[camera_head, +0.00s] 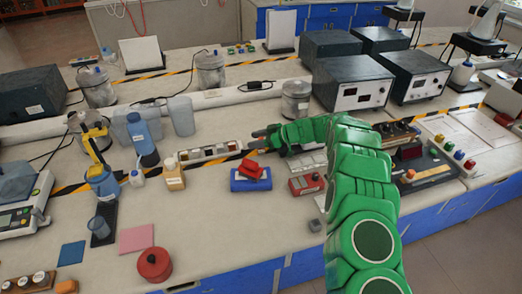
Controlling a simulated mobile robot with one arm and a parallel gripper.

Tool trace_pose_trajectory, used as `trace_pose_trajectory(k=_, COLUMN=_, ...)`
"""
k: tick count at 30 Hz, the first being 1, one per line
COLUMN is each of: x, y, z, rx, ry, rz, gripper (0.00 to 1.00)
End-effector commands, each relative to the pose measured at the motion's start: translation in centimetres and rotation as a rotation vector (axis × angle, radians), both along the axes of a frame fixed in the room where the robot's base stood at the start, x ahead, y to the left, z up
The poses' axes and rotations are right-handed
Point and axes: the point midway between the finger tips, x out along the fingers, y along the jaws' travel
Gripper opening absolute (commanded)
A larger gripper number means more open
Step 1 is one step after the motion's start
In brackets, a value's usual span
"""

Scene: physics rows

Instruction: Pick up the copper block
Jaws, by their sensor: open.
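A pale tray (178,161) of several small blocks lies on the bench, left of my gripper. A brownish block (232,146) near its right end may be the copper block, but it is too small to be sure. My green arm reaches in from the lower right. My gripper (257,140) points left, its fingers apart with nothing seen between them, close to the tray's right end. I cannot tell its height above the bench.
A blue box (250,180) with a red block (250,168) on it stands just in front of my gripper. A red meter box (306,184) and small grey cube (315,225) are nearby. A metal canister (296,98) stands behind.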

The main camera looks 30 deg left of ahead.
Motion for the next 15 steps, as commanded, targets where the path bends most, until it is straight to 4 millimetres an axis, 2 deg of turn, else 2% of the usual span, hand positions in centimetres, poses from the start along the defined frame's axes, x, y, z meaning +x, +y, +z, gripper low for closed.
trace_pose_trajectory(k=4, x=0.02, y=-0.04, z=0.05, rx=0.0, ry=0.0, rz=0.0, gripper=0.54)
trace_pose_trajectory(k=15, x=0.03, y=-0.06, z=0.08, rx=0.001, ry=0.0, rz=0.0, gripper=0.0)
